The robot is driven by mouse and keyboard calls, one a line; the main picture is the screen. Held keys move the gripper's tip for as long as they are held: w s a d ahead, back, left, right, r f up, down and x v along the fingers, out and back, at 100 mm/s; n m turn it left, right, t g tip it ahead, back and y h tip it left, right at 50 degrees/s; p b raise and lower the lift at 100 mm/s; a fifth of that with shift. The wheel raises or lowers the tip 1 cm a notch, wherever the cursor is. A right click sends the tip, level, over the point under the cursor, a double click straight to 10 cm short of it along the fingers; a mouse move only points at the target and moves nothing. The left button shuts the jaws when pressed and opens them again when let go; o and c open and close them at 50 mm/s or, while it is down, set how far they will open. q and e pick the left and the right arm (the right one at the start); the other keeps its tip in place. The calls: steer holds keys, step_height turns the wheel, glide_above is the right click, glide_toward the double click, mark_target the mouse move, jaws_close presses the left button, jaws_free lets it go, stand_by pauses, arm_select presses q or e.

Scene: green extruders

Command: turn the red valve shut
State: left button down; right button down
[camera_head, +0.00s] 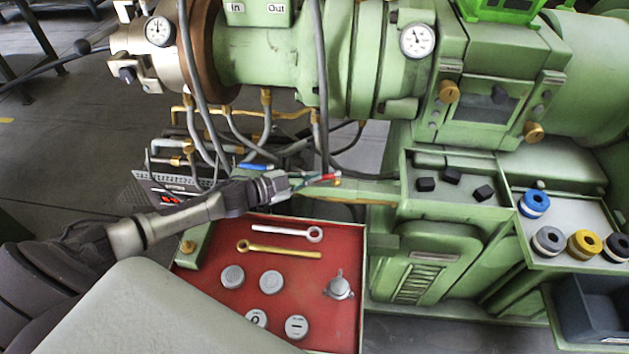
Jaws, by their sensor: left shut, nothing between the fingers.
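The red valve (326,177) is a small red lever at the middle of the view, by the brass pipe at the green machine's edge. My left arm comes in from the left, and its gripper (309,181) is shut and empty. The gripper's tip is right at the red lever and partly covers it. I cannot tell whether they touch. A blue valve lever (257,167) sits to the left, just behind my left wrist. My right gripper is not in view.
A red tray (340,240) below the gripper holds a silver wrench (285,232), a brass wrench (280,249) and several round grey parts. Hoses (322,90) hang close behind the valve. Coloured rings (534,203) and a dark bin (595,310) are at right.

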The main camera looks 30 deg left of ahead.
arm_select(q)
steer(key=shift+w+a, duration=1)
steer(key=shift+a, duration=0.05)
steer(key=shift+r, duration=0.1)
